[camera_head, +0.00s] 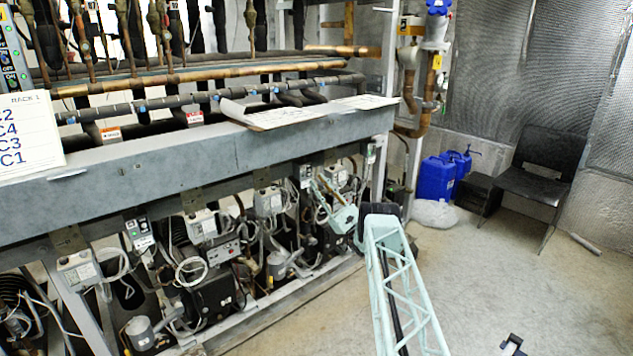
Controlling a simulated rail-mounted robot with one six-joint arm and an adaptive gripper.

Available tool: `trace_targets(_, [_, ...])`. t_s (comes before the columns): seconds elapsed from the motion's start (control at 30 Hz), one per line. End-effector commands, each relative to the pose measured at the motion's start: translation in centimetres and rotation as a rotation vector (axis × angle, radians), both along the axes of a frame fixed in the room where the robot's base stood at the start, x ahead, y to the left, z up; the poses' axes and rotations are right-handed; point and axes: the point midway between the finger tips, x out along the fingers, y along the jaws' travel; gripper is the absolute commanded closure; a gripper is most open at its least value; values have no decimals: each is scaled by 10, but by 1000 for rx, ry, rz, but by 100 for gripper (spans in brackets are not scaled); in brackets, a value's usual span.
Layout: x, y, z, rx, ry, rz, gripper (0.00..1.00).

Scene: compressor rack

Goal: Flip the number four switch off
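A narrow switch panel (14,62) stands at the upper left edge, cut off by the picture. It carries small round green lights and dark switches with "ON" labels. I cannot read a number four on it or tell each switch's position. A white sign (27,132) below it reads "RACK 1" and lists C2, C4, C3 and C1. My pale teal lattice arm rises from the bottom right of centre to a dark joint in front of the rack, well right of the panel.
A long grey beam (190,160) crosses the rack, with papers (290,114) on it. Compressors, grey boxes (78,268) and loose cables fill the space below. Copper pipes run above. Blue jugs (436,180) and a black chair (541,170) stand at right. The floor (540,270) there is mostly clear.

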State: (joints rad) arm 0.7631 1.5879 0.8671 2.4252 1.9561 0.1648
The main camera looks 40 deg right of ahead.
Motion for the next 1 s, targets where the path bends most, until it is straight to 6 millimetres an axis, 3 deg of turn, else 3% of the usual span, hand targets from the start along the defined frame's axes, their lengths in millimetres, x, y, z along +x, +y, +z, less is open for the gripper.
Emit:
trace_targets(0.5, [-33, -12, -38, 1, 1, -1, 80])
trace_targets(1.0, [-34, -13, -40, 1, 1, -1, 80])
